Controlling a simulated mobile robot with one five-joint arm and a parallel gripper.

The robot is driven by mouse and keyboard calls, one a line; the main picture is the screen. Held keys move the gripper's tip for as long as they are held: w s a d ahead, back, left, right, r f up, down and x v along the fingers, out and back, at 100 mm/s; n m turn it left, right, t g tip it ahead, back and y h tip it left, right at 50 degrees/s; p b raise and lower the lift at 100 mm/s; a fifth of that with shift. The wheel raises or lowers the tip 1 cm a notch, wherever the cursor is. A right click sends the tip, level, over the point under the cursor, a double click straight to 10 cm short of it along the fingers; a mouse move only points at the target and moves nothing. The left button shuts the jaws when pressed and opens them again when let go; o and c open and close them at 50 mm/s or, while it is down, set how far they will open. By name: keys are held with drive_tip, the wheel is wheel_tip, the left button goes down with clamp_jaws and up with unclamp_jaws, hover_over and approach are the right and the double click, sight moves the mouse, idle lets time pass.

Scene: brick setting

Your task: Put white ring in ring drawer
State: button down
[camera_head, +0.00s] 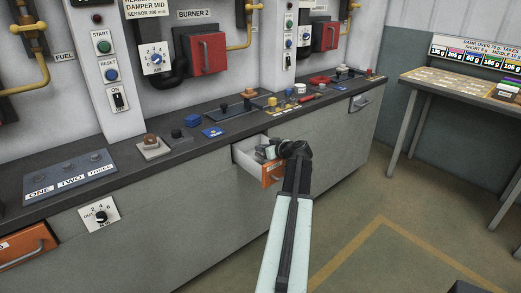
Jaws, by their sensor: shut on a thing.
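My gripper (266,152) is over the open drawer (246,160), low near its opening. The drawer has pale walls and an orange front (272,175) and is pulled out from under the counter. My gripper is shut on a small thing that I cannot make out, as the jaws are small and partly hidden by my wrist. I cannot pick out the white ring with certainty. A small whitish item (299,89) stands on the counter further right; its shape is unclear. Part of the drawer's inside is hidden by my arm.
The dark counter (125,161) carries button boxes, a blue pad (212,132) and several small parts. Another orange drawer (30,245) is at lower left. A side table (465,86) stands at right. The floor between is clear, with a yellow line.

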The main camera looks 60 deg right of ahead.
drive_tip(key=shift+w+a+f, duration=0.1)
drive_tip(key=shift+a+f, duration=0.15)
drive_tip(key=c, duration=1.5)
unclamp_jaws()
drive_tip(key=shift+c, duration=0.2)
drive_tip(key=shift+o, duration=0.2)
drive_tip(key=shift+a+f, duration=0.1)
drive_tip(key=shift+r+p, duration=0.4)
drive_tip(key=shift+p, duration=0.05)
drive_tip(key=shift+r+p, duration=0.15)
drive_tip(key=shift+p, duration=0.35)
drive_tip(key=p+v, duration=0.4)
drive_tip(key=v, duration=0.7)
drive_tip(key=shift+s+d, duration=0.25)
drive_tip(key=shift+s, duration=0.1)
